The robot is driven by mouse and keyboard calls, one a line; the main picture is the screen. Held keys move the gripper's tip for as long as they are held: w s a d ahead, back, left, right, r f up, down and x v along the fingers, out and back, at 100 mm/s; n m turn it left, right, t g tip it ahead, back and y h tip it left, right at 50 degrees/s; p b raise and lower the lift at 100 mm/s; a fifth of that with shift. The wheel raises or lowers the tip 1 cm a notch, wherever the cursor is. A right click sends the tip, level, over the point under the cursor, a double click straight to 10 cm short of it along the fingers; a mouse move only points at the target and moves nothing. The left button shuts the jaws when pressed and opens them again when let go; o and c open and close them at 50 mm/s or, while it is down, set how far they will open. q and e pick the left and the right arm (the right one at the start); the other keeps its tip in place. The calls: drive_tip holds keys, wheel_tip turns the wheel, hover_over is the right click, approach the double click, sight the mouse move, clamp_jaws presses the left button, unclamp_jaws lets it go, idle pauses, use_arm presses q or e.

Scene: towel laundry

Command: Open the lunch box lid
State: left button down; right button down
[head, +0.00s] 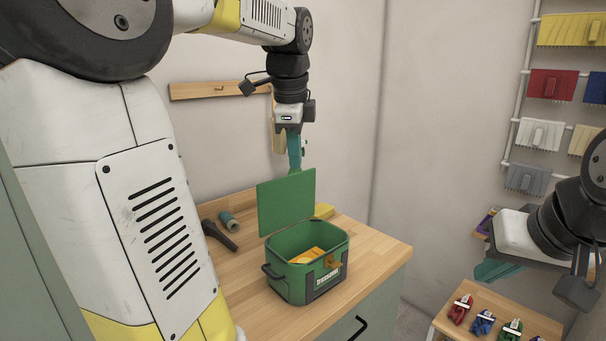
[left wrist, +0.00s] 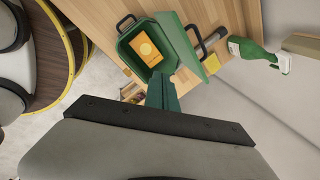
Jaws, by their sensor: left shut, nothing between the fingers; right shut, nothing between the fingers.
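The green lunch box (head: 310,275) stands on the wooden counter, and it also shows in the left wrist view (left wrist: 128,45). Its lid (head: 286,203) stands up at the back edge, swung open, and shows edge-on in the left wrist view (left wrist: 183,45). An orange item (head: 308,256) lies inside the box. My left gripper (head: 295,168) is shut and empty, just above and behind the raised lid; I cannot tell whether it touches. Its fingers also show in the left wrist view (left wrist: 162,92). My right gripper (head: 497,270) is shut and empty at the right, away from the box.
A dark-handled tool (head: 220,235) and a teal cylinder (head: 229,220) lie left of the box. A yellow item (head: 324,211) lies behind it. A green spray bottle (left wrist: 256,53) shows in the left wrist view. A low wooden table (head: 450,318) with several coloured items stands at right.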

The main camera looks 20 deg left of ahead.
use_arm(q)
drive_tip(key=w+a+m, duration=0.1)
drive_tip(key=w+m, duration=0.1)
drive_tip(key=w+a+m+g+y, duration=0.1)
drive_tip(key=w+a+m, duration=0.1)
drive_tip(key=w+m, duration=0.1)
drive_tip(key=w+a+r+m+g, duration=0.1)
drive_tip(key=w+m, duration=0.2)
drive_tip(key=shift+w+a+r+y, duration=0.1)
drive_tip(key=shift+w+a+y, duration=0.15)
drive_tip(key=shift+a+y, duration=0.1)
drive_tip(key=shift+a, duration=0.1)
drive_tip(key=x, duration=1)
drive_tip(key=shift+w, duration=0.1)
drive_tip(key=shift+w+a+f+g+h, duration=0.25)
drive_tip(key=shift+w+a+h, duration=0.15)
drive_tip(key=shift+a, duration=0.3)
drive_tip(key=shift+w+a+f+g+h, duration=0.2)
drive_tip(key=shift+w+a+h, duration=0.2)
drive_tip(key=shift+a, duration=0.25)
drive_tip(key=shift+w+a+f+g+h, duration=0.15)
drive_tip(key=shift+w+a+f+h, duration=0.2)
drive_tip(key=shift+a, duration=0.35)
drive_tip(key=shift+w+r, duration=0.1)
